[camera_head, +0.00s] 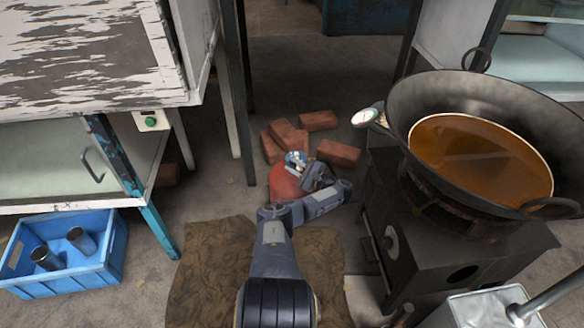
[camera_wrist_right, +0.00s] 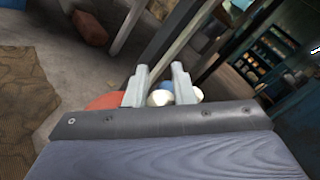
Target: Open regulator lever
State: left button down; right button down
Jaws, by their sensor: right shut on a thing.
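A red gas cylinder (camera_head: 284,187) stands on the floor near the middle of the head view, with a small blue and white regulator (camera_head: 295,157) on its top. My right gripper (camera_head: 305,169) is at the regulator, shut on its lever. The lever itself is too small and covered to make out its angle. In the right wrist view the two grey fingers (camera_wrist_right: 160,82) stand either side of the regulator's white, rounded part (camera_wrist_right: 160,97), with a bit of blue behind. The red cylinder (camera_wrist_right: 104,101) shows left of the fingers. My left gripper is not in view.
Several bricks (camera_head: 318,120) lie behind and beside the cylinder. A stove (camera_head: 440,260) carrying a wide pan (camera_head: 395,95) of brown liquid stands close on the right. A brown mat (camera_head: 205,270) covers the floor in front. A blue crate (camera_head: 70,280) is at left.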

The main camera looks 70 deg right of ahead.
jog(key=shift+s+d+f, duration=0.1)
jog(key=shift+s+f, duration=0.1)
jog(key=c, duration=1.3)
grip_release()
jog(key=shift+s+f, duration=0.1)
jog(key=shift+o, duration=0.6)
jog(key=shift+d, duration=0.1)
jog(key=shift+s+r, duration=0.2)
jog(key=shift+s, duration=0.15)
jog(key=p+v, duration=0.2)
jog(key=v, duration=0.5)
jog(key=shift+a, duration=0.25)
jog(key=shift+f, duration=0.1)
